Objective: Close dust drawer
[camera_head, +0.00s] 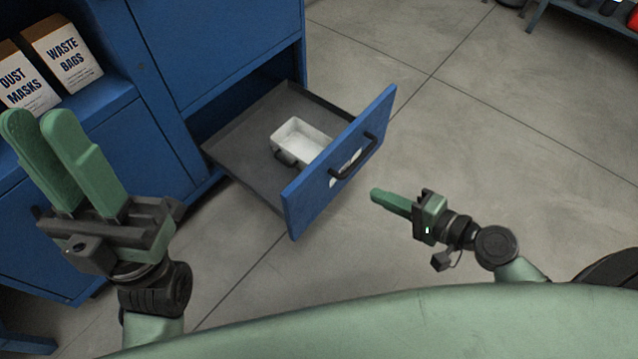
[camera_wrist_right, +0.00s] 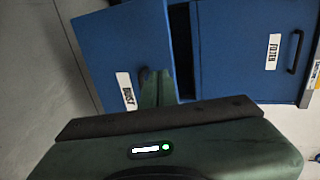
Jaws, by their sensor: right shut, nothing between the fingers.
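The dust drawer (camera_head: 337,165) is blue, with a dark handle (camera_head: 353,158) and a white label on its front. It is pulled far out of the blue cabinet. In the right wrist view its front (camera_wrist_right: 128,50) shows the label "DUST". My right gripper (camera_head: 377,196) is shut and empty, in front of the drawer's front, low and right of it in the head view. In the wrist view its fingers (camera_wrist_right: 157,82) overlap the drawer front; contact cannot be told. My left gripper (camera_head: 40,115) is slightly open and empty at the left.
A white bin (camera_head: 297,139) lies inside the drawer. The cabinet (camera_head: 225,40) stands behind. Boxes of dust masks (camera_head: 25,82) and waste bags (camera_head: 62,55) sit on a ledge at left. Another drawer, labelled "FILTER" (camera_wrist_right: 273,52), appears in the wrist view.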

